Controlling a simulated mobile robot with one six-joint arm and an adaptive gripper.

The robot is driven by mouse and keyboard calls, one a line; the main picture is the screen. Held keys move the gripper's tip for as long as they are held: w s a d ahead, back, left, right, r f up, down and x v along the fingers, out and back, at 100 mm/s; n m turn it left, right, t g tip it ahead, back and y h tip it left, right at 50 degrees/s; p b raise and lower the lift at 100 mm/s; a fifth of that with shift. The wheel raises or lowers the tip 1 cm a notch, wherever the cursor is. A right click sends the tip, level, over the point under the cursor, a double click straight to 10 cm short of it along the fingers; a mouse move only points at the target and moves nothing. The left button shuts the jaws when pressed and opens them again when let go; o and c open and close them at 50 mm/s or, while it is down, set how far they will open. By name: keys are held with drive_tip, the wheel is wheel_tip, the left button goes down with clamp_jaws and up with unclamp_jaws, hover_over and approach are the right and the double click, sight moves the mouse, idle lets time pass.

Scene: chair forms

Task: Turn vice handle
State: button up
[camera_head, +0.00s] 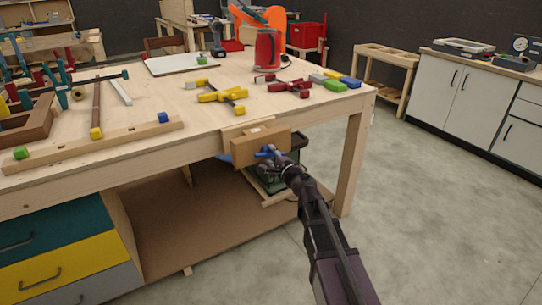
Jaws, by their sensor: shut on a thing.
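The vice (260,146) is a wooden block fixed to the front edge of the workbench, near its right corner. Its handle is blue, and a small part of the handle (263,154) shows just below the middle of the block's front face. My gripper (279,160) reaches up from the lower right to the handle and is shut on it. The fingers hide most of the handle, so its full angle cannot be told.
The workbench top (150,95) holds yellow clamps (222,97), red clamps (283,86) and a red cylinder (267,50). A table leg (353,165) stands right of the vice. A lower shelf (190,220) lies below. The floor at right (440,210) is clear.

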idle(0.3)
drive_tip(key=o, duration=1.1)
drive_tip(key=shift+s, duration=0.1)
drive_tip(key=v, duration=1.1)
drive_tip(key=shift+s+d, duration=0.25)
drive_tip(key=shift+d, duration=0.05)
